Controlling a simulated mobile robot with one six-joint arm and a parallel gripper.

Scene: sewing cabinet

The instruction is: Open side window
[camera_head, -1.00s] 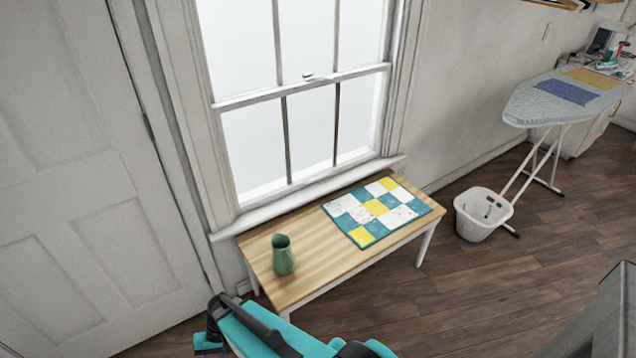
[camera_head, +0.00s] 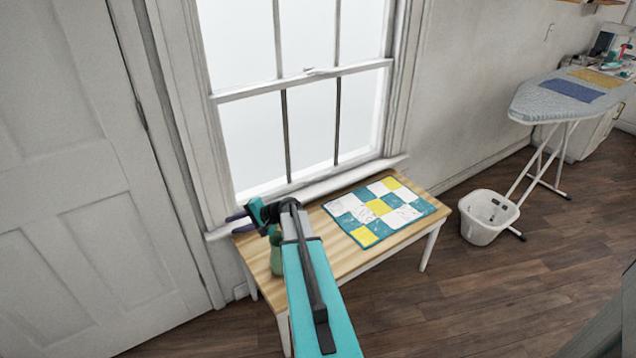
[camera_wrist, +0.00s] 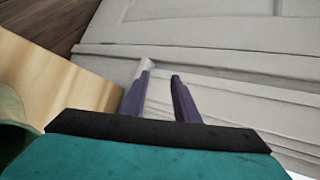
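The side window (camera_head: 298,135) is a white sash window with a frosted pale pane, seen in the head view. Its lower sash (camera_head: 310,178) is down at the sill (camera_head: 340,182). A small catch (camera_head: 318,71) sits on the meeting rail. My gripper (camera_head: 235,226) is at the left end of the sill, above the bench. In the wrist view its two purple fingers (camera_wrist: 160,75) are apart with nothing held between them, pointing toward white trim (camera_wrist: 200,85). I cannot tell whether they touch it.
A wooden bench (camera_head: 375,253) stands below the window. A patchwork mat (camera_head: 380,211) lies on it, and a green jug (camera_head: 276,256) is partly hidden behind my arm. A white door (camera_head: 85,200) is at left. A white basket (camera_head: 487,218) and ironing board (camera_head: 565,98) stand at right.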

